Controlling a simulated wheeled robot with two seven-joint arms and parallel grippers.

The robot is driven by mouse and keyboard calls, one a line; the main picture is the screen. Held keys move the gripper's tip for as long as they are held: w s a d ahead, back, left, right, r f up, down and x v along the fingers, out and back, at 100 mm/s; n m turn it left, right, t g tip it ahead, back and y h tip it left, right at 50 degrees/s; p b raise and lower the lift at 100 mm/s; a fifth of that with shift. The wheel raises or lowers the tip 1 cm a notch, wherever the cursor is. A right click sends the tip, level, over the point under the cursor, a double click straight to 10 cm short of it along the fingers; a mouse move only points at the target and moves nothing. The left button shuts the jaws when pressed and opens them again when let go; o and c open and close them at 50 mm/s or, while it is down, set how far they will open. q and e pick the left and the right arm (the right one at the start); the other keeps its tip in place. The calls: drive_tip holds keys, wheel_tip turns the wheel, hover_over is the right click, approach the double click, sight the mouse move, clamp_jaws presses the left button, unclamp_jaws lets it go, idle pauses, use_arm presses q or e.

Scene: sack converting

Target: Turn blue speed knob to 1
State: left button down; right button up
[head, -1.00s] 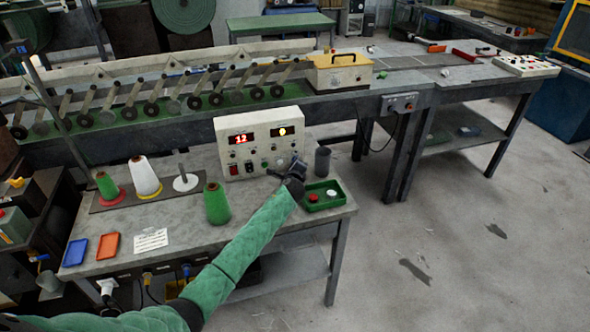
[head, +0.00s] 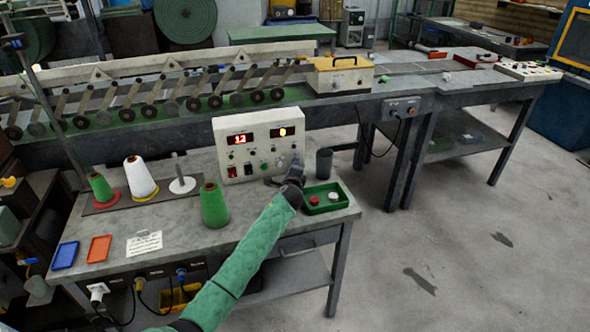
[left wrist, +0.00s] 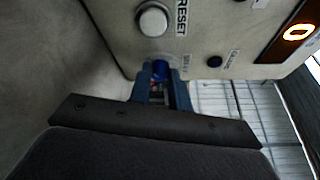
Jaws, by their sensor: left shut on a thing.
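The cream control box (head: 225,160) stands on the grey bench and has two lit displays, red on the left and orange on the right. In the left wrist view its face shows a white RESET button (left wrist: 152,20), a small dark button (left wrist: 214,61) and the blue knob (left wrist: 160,69). My left gripper (head: 277,179) is at the lower right of the box's face; in the left wrist view its fingers (left wrist: 161,85) are shut on the blue knob. The knob's pointer and scale are too small to read. My right gripper is not in view.
A dark cup (head: 324,163) and a green tray (head: 340,203) with a red and a white piece stand right of my gripper. A green cone (head: 214,207) stands left of my forearm. The bench front has blue (head: 65,255) and orange (head: 99,249) trays.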

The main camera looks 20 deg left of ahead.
use_arm(q)
drive_tip(key=shift+f, duration=0.1)
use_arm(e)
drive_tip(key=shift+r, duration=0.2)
use_arm(q)
drive_tip(key=c, duration=1.3)
unclamp_jaws()
drive_tip(key=shift+s+d, duration=0.1)
drive_tip(key=shift+s, duration=0.45)
drive_tip(key=b+v, duration=0.1)
drive_tip(key=v, duration=0.5)
drive_tip(key=shift+s+b, duration=0.35)
drive_tip(key=shift+s, duration=0.05)
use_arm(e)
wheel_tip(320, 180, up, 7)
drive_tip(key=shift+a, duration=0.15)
